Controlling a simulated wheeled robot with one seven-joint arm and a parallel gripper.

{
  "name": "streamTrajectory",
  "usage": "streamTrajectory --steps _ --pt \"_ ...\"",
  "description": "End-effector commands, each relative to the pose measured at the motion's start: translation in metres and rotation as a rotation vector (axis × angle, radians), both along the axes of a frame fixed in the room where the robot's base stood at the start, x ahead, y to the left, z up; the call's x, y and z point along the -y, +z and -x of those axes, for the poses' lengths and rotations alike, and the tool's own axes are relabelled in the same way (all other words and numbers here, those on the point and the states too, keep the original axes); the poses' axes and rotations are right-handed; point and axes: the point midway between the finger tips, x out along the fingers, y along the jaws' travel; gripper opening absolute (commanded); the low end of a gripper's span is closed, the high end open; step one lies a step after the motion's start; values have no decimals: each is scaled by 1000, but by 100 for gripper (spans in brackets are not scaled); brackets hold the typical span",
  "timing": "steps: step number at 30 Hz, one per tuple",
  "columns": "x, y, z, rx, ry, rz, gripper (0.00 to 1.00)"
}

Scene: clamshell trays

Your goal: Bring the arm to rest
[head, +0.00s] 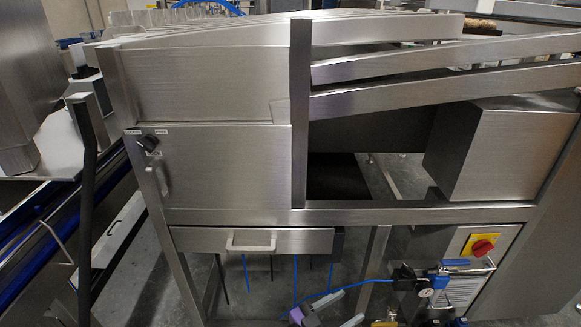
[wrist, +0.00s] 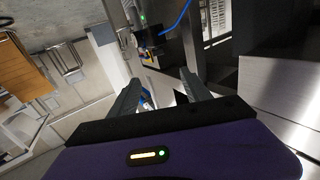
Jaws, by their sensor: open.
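My gripper (head: 347,307) shows at the bottom edge of the head view, with part of its purple body and grey fingers in sight. It is low in front of the steel machine (head: 215,170), and the rest of my arm is out of frame. In the wrist view my gripper (wrist: 162,82) has its two grey fingers spread apart. I see nothing held between them.
The machine has a shut drawer with a pale handle (head: 251,243). A red knob on a yellow plate (head: 482,247) and a blue-and-black valve unit (head: 425,278) are at the lower right. A blue-edged conveyor (head: 60,235) runs along the left.

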Motion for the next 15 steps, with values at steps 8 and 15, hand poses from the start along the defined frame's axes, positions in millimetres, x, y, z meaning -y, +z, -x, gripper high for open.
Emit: streamTrajectory --steps 8,15 --pt "-18 17 -33 142 125 -70 56" --pt "-36 59 -66 325 289 -111 56"
